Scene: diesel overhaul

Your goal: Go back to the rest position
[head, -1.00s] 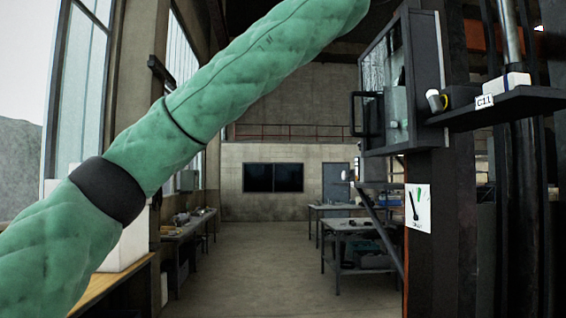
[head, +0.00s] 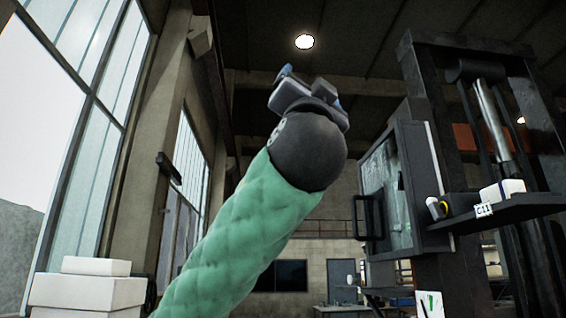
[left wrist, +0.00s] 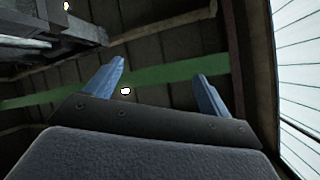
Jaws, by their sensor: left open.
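My left arm, in a green quilted sleeve, rises from the bottom of the head view to a black wrist. My left gripper (head: 285,75) is held up high there, pointing up and away. In the left wrist view its two blue fingers (left wrist: 160,82) stand wide apart with nothing between them, and the roof lies behind them. It touches nothing. My right gripper is not in view.
A dark glass-doored cabinet (head: 385,195) and a shelf (head: 505,210) labelled C11, with a white box on it, stand at the right. White boxes (head: 85,290) are stacked at the lower left by tall windows. The air around the gripper is clear.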

